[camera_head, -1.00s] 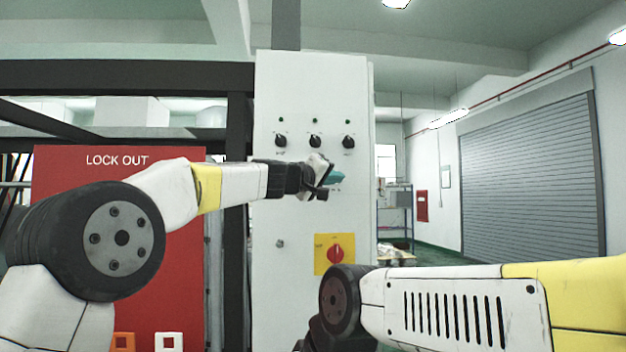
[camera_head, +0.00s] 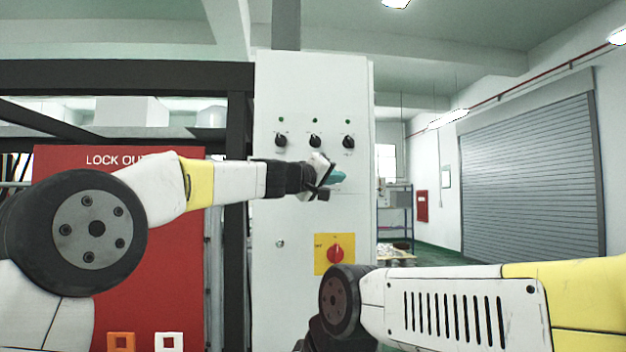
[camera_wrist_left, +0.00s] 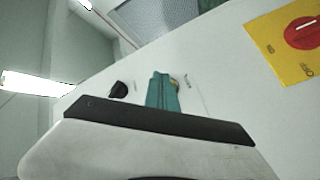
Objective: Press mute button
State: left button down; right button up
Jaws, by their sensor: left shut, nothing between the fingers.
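The white control panel (camera_head: 310,220) stands upright ahead of me. My left gripper (camera_head: 336,177) is in front of it, below the row of black knobs, with its teal fingers shut and empty. In the left wrist view the teal fingers (camera_wrist_left: 162,92) point toward the panel face. No mute label is readable. My right arm crosses the lower right, but its gripper is not visible.
Black knobs (camera_head: 315,141) with green lamps sit above the gripper. A red rotary switch (camera_head: 335,253) on a yellow plate is below. A red lock-out board (camera_head: 75,230) stands left of the panel, behind my left arm. A shelf (camera_head: 396,212) is behind right.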

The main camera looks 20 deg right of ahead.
pick_arm(q)
jog(key=s, duration=0.2)
jog(key=s+a, duration=0.1)
jog(key=s, duration=0.1)
jog(key=shift+s+a, duration=0.1)
jog(key=shift+s, duration=0.3)
dwell(0.5)
jog(key=s+a+f+y, duration=0.3)
jog(key=a+f, duration=0.3)
jog(key=a, duration=0.4)
jog(key=s+a+f+m+g+y, duration=0.1)
jog(key=s+a+f+y, duration=0.15)
jog(key=a+f, duration=0.5)
jog(key=s+a+f+y, duration=0.2)
jog(key=s+a+f, duration=0.25)
jog(key=a, duration=0.75)
jog(key=s+a+f+n+g+y, duration=0.1)
jog(key=s+a+f+y, duration=0.2)
jog(key=s+a+f, duration=0.4)
jog(key=s+a+f+n+g+y, duration=0.1)
jog(key=s+a+f+y, duration=0.2)
jog(key=s+a+f, duration=0.4)
jog(key=a+f, duration=0.4)
jog(key=a, duration=0.1)
jog(key=shift+f, duration=0.35)
jog(key=shift+y, duration=0.25)
pick_arm(e)
jog(key=shift+c, duration=0.2)
